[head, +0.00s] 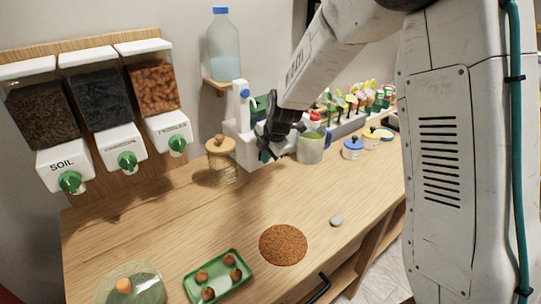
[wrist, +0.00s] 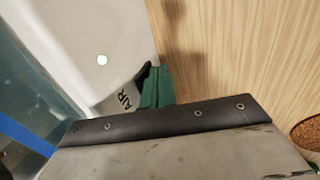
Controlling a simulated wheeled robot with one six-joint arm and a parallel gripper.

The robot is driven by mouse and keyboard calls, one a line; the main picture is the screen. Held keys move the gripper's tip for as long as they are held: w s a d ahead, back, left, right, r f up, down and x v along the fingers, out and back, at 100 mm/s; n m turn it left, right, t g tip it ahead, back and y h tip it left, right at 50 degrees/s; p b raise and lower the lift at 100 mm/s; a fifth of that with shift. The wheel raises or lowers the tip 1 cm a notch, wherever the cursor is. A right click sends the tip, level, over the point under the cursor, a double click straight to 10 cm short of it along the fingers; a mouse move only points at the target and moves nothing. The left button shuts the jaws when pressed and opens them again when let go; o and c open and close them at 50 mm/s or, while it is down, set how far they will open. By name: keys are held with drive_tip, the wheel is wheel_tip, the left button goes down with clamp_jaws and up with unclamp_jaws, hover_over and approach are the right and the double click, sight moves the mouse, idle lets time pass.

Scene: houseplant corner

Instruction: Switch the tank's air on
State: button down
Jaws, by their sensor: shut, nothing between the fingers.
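The white tank unit (head: 232,125) stands at the back of the bench against the wall. My gripper (head: 266,150) is in front of it, at its right side, and covers part of it. In the wrist view the white face (wrist: 75,35) fills the upper left, with a small pale round spot (wrist: 102,60) and the label AIR (wrist: 125,101). My gripper's green fingers (wrist: 157,88) are together and empty, right beside the label. A small black part (wrist: 143,76) shows between face and fingers. I cannot tell whether they touch, or how the switch is set.
A jar with a wooden lid (head: 221,160) stands left of the unit, and a light green cup (head: 311,148) stands to the right. Dispensers (head: 118,148) hang at left. A green tray (head: 218,281) and a brown round mat (head: 283,245) lie in front.

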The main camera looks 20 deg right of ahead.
drive_tip(key=shift+r, duration=0.85)
drive_tip(key=shift+s, duration=0.25)
drive_tip(key=s+d+f+v, duration=0.1)
drive_tip(key=s+v, duration=0.1)
drive_tip(key=v, duration=0.9)
drive_tip(key=shift+s+r, duration=0.2)
drive_tip(key=shift+r, duration=0.15)
drive_tip(key=shift+d, duration=0.15)
